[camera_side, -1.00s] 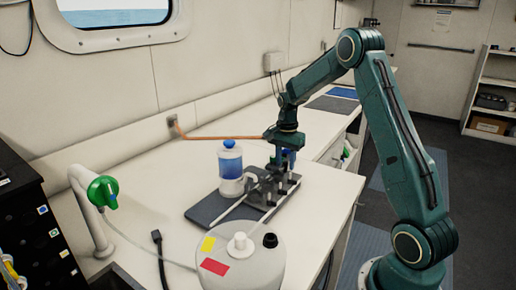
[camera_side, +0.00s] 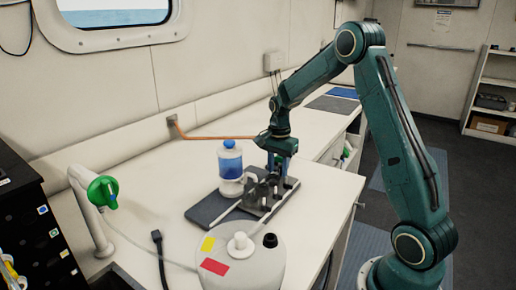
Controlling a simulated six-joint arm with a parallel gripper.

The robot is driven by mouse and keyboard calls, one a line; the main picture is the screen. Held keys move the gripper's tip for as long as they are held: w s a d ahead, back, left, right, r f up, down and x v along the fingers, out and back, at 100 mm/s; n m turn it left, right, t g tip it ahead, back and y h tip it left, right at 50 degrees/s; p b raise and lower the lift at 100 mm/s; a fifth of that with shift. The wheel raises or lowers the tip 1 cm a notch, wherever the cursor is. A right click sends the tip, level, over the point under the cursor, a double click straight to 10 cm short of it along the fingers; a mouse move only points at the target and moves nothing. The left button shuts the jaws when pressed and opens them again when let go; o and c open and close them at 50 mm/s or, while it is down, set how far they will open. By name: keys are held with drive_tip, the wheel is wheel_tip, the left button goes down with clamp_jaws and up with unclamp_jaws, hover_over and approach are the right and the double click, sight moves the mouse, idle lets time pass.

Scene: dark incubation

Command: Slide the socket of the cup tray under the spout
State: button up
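The cup tray (camera_side: 262,203) is a grey block with several dark upright pieces on it, lying on a dark mat. A bottle (camera_side: 230,164) with blue liquid and a blue cap stands just left of it. A white curved part beside the bottle's lower right, over the tray's left side, looks like the spout (camera_side: 248,177). My gripper (camera_side: 277,170) points down at the tray's far end, right of the bottle. Its fingertips are small and partly hidden among the tray's pieces, so I cannot tell its opening or contact. Which socket lies under the spout is not clear.
The dark mat (camera_side: 204,210) shows left of the tray. A white round container (camera_side: 243,267) with yellow and red labels stands in front. A green-handled tap (camera_side: 102,191) is at left. An orange tube (camera_side: 215,138) runs from the wall behind my gripper. The right countertop (camera_side: 322,190) is clear.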

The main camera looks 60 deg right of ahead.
drive_tip(key=shift+a, duration=0.6)
drive_tip(key=shift+r, duration=0.1)
drive_tip(key=shift+r, duration=2.15)
